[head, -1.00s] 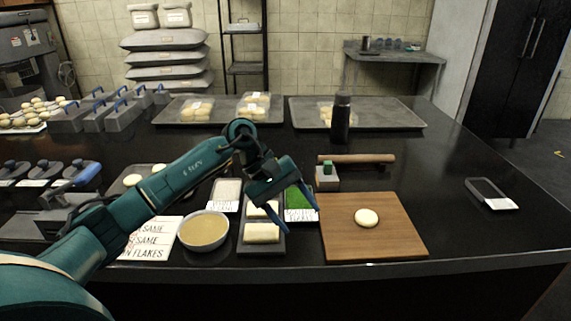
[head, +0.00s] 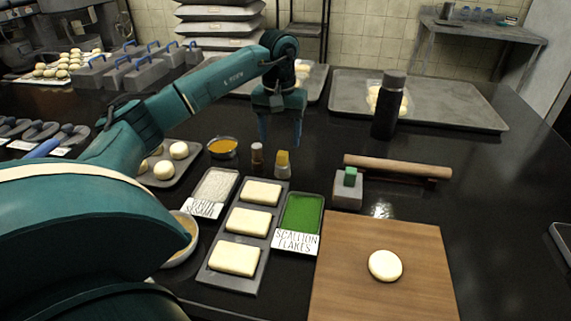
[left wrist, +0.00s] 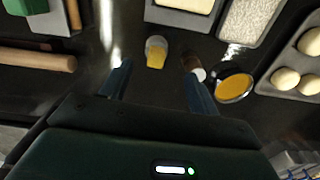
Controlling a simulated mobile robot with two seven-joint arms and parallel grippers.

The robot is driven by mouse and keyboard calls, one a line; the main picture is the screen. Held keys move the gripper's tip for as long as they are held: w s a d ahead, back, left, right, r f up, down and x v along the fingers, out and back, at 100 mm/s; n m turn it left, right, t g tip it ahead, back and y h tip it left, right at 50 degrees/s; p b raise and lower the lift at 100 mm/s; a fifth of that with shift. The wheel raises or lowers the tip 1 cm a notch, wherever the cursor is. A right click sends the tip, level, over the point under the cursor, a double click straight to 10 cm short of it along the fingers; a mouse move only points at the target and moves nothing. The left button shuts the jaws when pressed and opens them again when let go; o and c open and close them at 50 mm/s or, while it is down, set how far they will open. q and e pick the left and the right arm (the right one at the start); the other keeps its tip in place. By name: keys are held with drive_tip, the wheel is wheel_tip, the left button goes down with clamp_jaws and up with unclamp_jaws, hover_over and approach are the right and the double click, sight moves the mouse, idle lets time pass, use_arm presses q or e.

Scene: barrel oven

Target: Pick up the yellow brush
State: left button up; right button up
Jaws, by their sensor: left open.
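The yellow brush (head: 283,158) stands upright, its yellow part on top of a small pale or clear base, behind the tray of dough slabs. My left gripper (head: 281,138) is open, fingers pointing down, above the table near the brush and apparently a little behind it. In the left wrist view the brush (left wrist: 156,52) lies between the lines of the two open fingers (left wrist: 157,72), just beyond their tips and not held. My right gripper is not in view.
A bowl of orange liquid (head: 223,147) is further left. A rolling pin (head: 397,167) and a black bottle (head: 389,105) are to the right.

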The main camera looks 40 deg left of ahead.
sight(283, 162)
use_arm(q)
drive_tip(key=f, duration=0.8)
drive_tip(key=shift+w+d+f, duration=0.15)
drive_tip(key=shift+w+f, duration=0.2)
drive_tip(key=shift+c, duration=0.3)
drive_tip(key=c, duration=0.9)
